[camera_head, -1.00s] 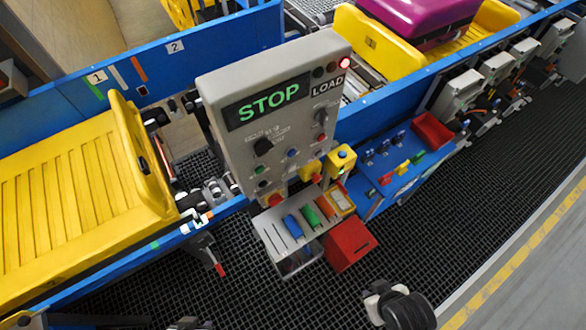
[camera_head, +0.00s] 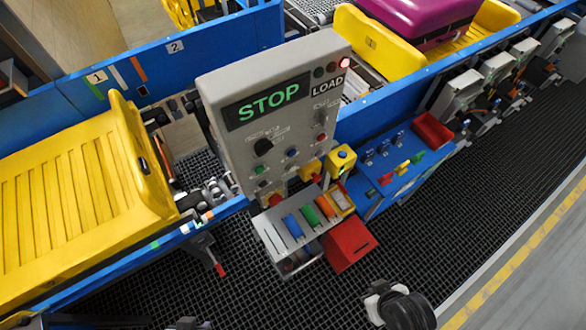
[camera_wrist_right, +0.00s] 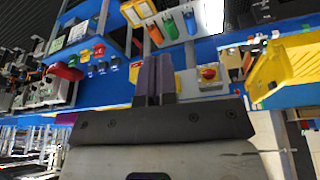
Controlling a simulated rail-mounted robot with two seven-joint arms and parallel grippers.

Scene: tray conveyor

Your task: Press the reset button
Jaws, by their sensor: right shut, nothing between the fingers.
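The grey control panel (camera_head: 275,115) stands in the middle of the head view, with a lit STOP display and a LOAD label. It carries a black knob (camera_head: 263,147), a blue button (camera_head: 292,153), a green button (camera_head: 262,170) and a red button (camera_head: 321,137). The small lettering is unreadable, so I cannot tell which is reset. My right gripper (camera_wrist_right: 154,78) is shut and empty in the right wrist view. My left gripper is not clearly visible.
A yellow tray (camera_head: 70,200) lies on the blue conveyor at left. A purple suitcase (camera_head: 420,25) sits in another yellow tray at the back. Below the panel are a holder with coloured cylinders (camera_head: 308,214) and a red box (camera_head: 348,244).

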